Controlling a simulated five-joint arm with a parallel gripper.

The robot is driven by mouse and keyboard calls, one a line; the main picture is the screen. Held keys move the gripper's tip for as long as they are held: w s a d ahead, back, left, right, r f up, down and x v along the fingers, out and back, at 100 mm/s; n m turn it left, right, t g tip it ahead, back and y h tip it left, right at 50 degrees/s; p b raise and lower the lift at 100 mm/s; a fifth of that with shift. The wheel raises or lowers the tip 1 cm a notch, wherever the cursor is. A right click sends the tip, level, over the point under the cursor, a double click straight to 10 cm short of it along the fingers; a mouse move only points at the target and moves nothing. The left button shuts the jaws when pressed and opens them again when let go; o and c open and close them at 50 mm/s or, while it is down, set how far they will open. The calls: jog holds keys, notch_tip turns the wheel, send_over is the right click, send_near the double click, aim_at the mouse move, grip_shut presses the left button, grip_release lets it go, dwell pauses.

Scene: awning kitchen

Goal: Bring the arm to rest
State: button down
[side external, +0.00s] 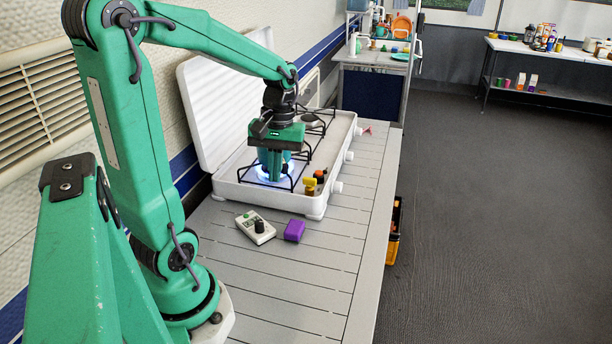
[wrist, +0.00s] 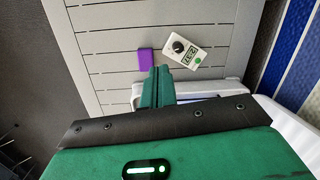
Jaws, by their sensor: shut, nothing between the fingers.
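My green arm reaches over the white camp stove (side external: 228,185) in the side external view. My gripper (side external: 275,176) points down above the stove's near burner, where a blue glow shows around the fingers. In the wrist view my gripper (wrist: 156,74) has its two green fingers together with nothing between them. A teal shape beside the fingers in the side view is hard to separate from the gripper. Part of the burner is hidden behind my gripper.
A white device with a black knob (side external: 256,228) and a purple block (side external: 294,231) lie on the slatted counter (side external: 300,290) in front of the stove. Small yellow and orange items (side external: 315,183) stand at the stove's near corner. The stove's raised lid (side external: 215,110) stands behind.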

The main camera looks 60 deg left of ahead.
jog(key=s+d+r+m+t, duration=0.1)
jog(key=d+r+m+t, duration=0.2)
jog(key=d+m, duration=0.2)
jog(key=s+d+r+m+t, duration=0.2)
jog(key=d+r+m+t, duration=0.1)
jog(key=d+m, duration=0.3)
jog(key=shift+d+r+t+y, duration=0.2)
jog(key=shift+d+t+y, duration=0.25)
jog(key=shift+d, duration=0.55)
